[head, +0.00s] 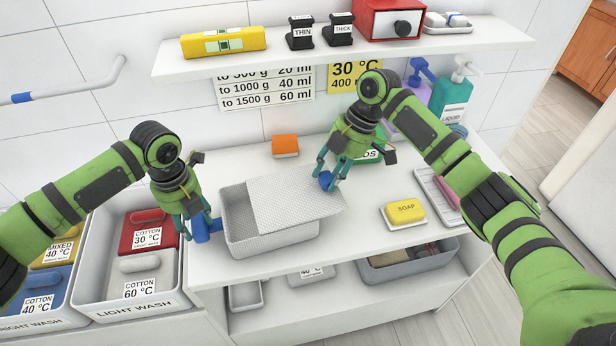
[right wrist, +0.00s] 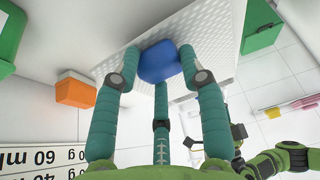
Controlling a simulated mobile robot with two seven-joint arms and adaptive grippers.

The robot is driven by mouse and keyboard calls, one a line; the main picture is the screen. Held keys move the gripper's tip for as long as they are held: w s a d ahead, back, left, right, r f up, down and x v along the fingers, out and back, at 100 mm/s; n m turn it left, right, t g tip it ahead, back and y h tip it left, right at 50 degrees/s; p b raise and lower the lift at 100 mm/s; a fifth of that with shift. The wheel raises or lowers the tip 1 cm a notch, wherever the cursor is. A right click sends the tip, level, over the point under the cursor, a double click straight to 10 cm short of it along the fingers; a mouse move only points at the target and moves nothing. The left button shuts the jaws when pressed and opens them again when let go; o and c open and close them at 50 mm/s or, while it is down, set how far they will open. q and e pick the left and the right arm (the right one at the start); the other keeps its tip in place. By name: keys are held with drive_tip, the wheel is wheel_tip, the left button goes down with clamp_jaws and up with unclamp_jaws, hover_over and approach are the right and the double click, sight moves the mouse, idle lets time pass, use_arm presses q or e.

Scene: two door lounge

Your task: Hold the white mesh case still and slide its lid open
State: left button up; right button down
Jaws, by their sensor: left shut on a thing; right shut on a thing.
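The white mesh case (head: 233,232) stands on the white counter. Its perforated lid (head: 285,200) is slid to the right, overhanging the right end, and the left part of the case is open. My left gripper (head: 196,228) is shut on the blue handle (head: 204,230) at the case's left end. My right gripper (head: 327,181) is shut on the blue knob (head: 326,181) near the lid's right end. In the right wrist view the blue knob (right wrist: 158,62) sits between the fingers on the perforated lid (right wrist: 215,45). The case's inside looks empty where it shows.
An orange sponge (head: 285,146) lies behind the case. A yellow soap (head: 405,211) on a white dish lies to the right, beside a tray (head: 432,190). A shelf (head: 330,58) hangs above. Laundry bins (head: 128,300) stand left. Bare counter lies between lid and soap.

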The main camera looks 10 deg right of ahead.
use_arm(q)
drive_tip(key=shift+a+f, duration=0.1)
use_arm(e)
drive_tip(key=d, duration=0.9)
drive_tip(key=shift+w, duration=0.4)
drive_tip(key=c, duration=0.7)
unclamp_jaws()
drive_tip(key=shift+r, duration=0.1)
drive_tip(key=v, duration=1.2)
use_arm(q)
drive_tip(key=o, duration=1.1)
drive_tip(key=shift+o, duration=0.2)
use_arm(e)
drive_tip(key=shift+a, duration=0.1)
